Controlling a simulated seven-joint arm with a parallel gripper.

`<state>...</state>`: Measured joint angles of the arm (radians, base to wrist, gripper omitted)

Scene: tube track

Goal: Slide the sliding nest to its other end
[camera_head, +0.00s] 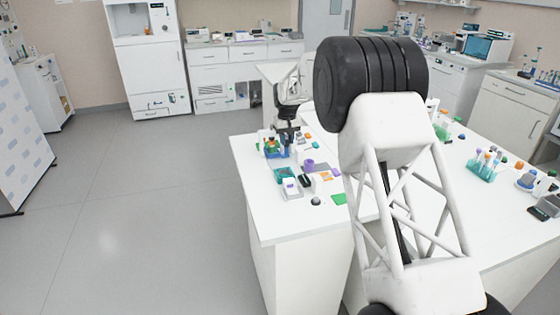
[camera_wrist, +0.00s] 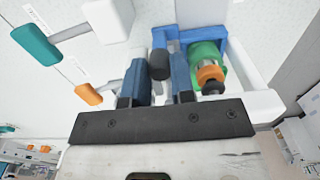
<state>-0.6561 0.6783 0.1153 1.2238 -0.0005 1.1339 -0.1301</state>
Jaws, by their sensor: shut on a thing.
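The sliding nest appears to be the blue frame (camera_wrist: 207,36) in the wrist view, with a dark round knob (camera_wrist: 160,64) at its side. A green part with an orange ring (camera_wrist: 209,73) sits at the blue frame. My gripper (camera_wrist: 160,78) has its two blue fingers on either side of the dark knob, shut on it. In the head view my gripper (camera_head: 287,136) points down at the blue nest (camera_head: 274,151) near the left edge of the white table. The fingertips and the nest's travel are too small to make out there.
In the wrist view, a teal knob (camera_wrist: 36,45), an orange knob (camera_wrist: 88,94) and a white block (camera_wrist: 109,20) lie left of the fingers. In the head view, a purple piece (camera_head: 308,164), a green pad (camera_head: 339,199) and other small items stand close by on the table (camera_head: 285,226).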

